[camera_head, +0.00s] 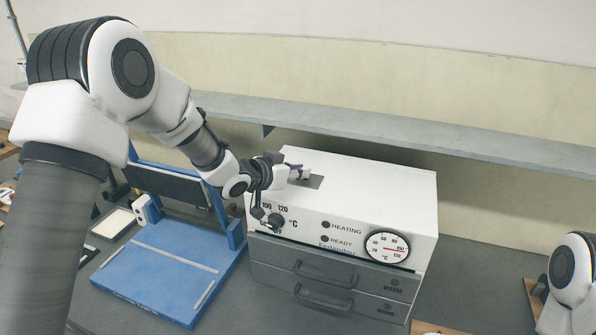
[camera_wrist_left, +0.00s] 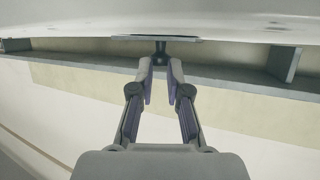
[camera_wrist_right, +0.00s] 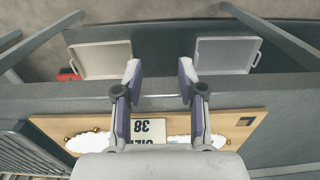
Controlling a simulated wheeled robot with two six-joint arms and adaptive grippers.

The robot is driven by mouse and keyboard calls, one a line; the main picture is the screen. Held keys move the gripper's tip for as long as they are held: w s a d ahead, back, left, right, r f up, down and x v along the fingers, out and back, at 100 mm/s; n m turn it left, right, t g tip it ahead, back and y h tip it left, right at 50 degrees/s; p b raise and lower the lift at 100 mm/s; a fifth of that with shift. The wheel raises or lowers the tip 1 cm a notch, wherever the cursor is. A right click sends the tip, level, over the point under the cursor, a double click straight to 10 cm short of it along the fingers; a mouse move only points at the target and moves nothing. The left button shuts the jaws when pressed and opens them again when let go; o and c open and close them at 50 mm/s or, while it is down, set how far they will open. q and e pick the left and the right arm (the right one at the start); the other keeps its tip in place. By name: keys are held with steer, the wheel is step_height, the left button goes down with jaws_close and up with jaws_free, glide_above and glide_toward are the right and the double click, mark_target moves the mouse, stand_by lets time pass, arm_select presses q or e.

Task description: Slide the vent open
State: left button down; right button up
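The vent shows as a dark grey plate (camera_head: 314,182) on top of the white oven (camera_head: 375,190). In the left wrist view the plate (camera_wrist_left: 130,38) is seen edge-on, with a dark knob (camera_wrist_left: 160,56) standing out from it. My left gripper (camera_head: 303,173) is low over the oven top at the vent. In its wrist view the left gripper (camera_wrist_left: 160,72) has its fingers apart, with the knob between or just beyond the tips; contact is not visible. In the head view the knob is hidden by the gripper. My right gripper (camera_wrist_right: 160,75) is open and empty, away from the oven.
A grey shelf (camera_head: 400,132) runs along the wall behind the oven. A blue press frame (camera_head: 165,270) stands left of it. Grey drawers (camera_head: 330,285) are below the oven's dial. The right wrist view shows a wooden board (camera_wrist_right: 245,125) with a size card (camera_wrist_right: 147,130) and two trays (camera_wrist_right: 105,60).

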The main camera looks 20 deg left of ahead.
mark_target(325, 190)
arm_select(q)
steer(key=d+b, duration=0.1)
steer(key=d, duration=0.5)
steer(key=shift+s+d, duration=0.1)
steer(key=shift+d, duration=0.05)
steer(key=shift+a+f, duration=0.1)
steer(key=shift+a, duration=0.2)
steer(key=shift+s, duration=0.1)
steer(key=c, duration=1.3)
jaws_free()
steer(key=shift+d, duration=0.2)
steer(key=shift+o, duration=1.4)
steer(key=shift+d, duration=0.2)
steer(key=shift+x, duration=0.75)
steer(key=shift+a, duration=0.3)
steer(key=shift+s, duration=0.25)
